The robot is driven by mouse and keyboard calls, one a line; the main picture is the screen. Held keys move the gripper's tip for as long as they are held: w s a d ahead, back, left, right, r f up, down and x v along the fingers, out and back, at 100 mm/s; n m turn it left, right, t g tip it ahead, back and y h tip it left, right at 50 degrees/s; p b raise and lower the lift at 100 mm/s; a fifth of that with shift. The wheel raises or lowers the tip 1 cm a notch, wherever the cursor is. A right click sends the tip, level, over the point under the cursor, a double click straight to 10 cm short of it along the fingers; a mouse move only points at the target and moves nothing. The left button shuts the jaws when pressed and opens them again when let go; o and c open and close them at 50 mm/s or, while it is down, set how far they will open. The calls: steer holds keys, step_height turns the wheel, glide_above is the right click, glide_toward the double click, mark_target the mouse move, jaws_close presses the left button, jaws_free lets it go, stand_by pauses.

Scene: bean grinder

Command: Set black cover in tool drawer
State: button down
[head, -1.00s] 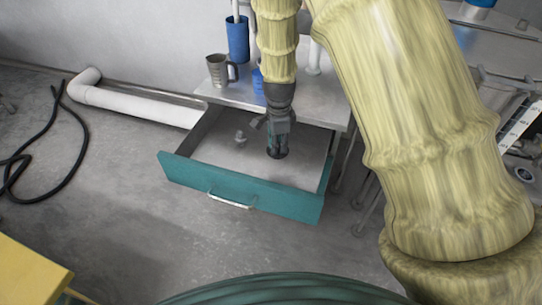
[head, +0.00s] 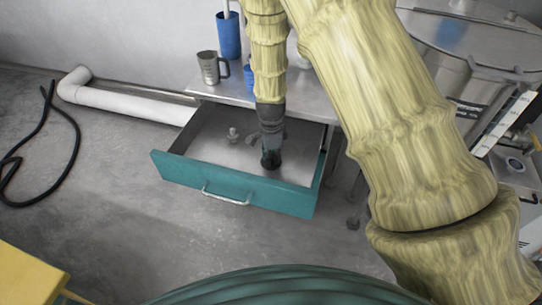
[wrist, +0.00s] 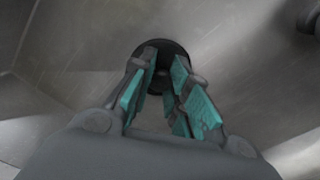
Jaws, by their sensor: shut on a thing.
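My gripper (head: 270,158) reaches down into the open tool drawer (head: 236,191), near its right side. It is shut on the black cover (head: 271,164), a small dark round piece at the fingertips. In the wrist view the cover (wrist: 168,49) shows as a dark disc between and beyond the teal finger pads of my gripper (wrist: 168,62), over the grey metal drawer floor (wrist: 90,40). The cover is low in the drawer. I cannot tell whether it touches the floor.
A small grey metal part (head: 233,134) stands in the drawer left of my gripper. A metal mug (head: 209,68) and a blue cup (head: 228,38) stand on the table above. A white pipe (head: 125,103) runs along the wall. The left half of the drawer floor is mostly clear.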

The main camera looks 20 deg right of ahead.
steer(key=shift+f, duration=0.15)
steer(key=c, duration=1.4)
jaws_free()
steer(key=shift+o, duration=0.2)
step_height(320, 180, up, 12)
